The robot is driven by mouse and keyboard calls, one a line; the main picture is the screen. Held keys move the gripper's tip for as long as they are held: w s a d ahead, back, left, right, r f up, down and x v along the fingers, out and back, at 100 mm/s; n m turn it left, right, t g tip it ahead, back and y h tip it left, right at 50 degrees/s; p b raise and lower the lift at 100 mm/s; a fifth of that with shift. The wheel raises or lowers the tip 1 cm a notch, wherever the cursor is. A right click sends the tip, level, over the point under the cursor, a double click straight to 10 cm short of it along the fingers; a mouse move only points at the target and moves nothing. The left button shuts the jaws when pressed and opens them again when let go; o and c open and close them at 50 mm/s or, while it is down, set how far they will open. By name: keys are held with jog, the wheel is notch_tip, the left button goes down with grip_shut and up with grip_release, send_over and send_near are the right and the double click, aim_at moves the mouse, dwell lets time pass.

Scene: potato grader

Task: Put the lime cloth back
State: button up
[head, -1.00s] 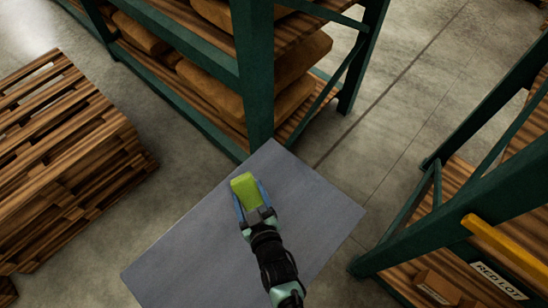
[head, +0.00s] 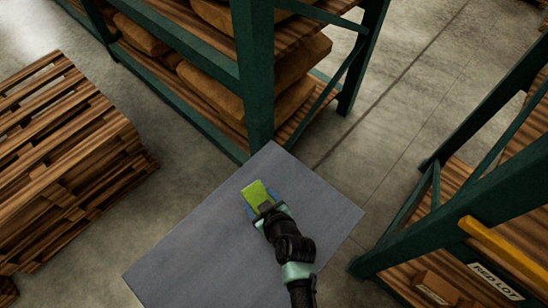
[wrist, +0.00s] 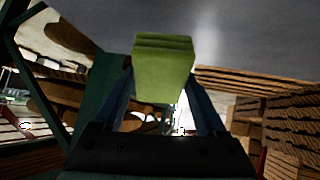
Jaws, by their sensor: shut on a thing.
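The lime cloth (head: 256,192) is a small folded green block. My gripper (head: 262,199) is shut on it, over the grey tabletop (head: 200,245) in the head view. The head view does not show clearly whether the cloth touches the tabletop.
A green rack (head: 252,70) with brown sacks (head: 300,65) stands just beyond the grey top. Stacked wooden pallets (head: 70,165) are at left. Another green rack at right holds a small brown box (head: 437,287) by a "RED LOT" label (head: 497,281). The grey top is otherwise bare.

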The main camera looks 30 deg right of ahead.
jog(key=s+r+n+g+y+p, duration=0.2)
jog(key=s+r+g, duration=0.2)
jog(key=s+g, duration=0.3)
jog(key=shift+t, duration=0.7)
jog(key=f, duration=0.3)
jog(key=s+f, duration=0.1)
jog(key=f, duration=0.5)
jog(key=shift+s+f+p, duration=0.2)
jog(key=shift+f+p, duration=0.05)
jog(key=shift+p, duration=0.05)
jog(key=shift+a, duration=0.1)
jog(key=o, duration=1.1)
jog(key=v, duration=1.2)
jog(key=shift+a, duration=0.1)
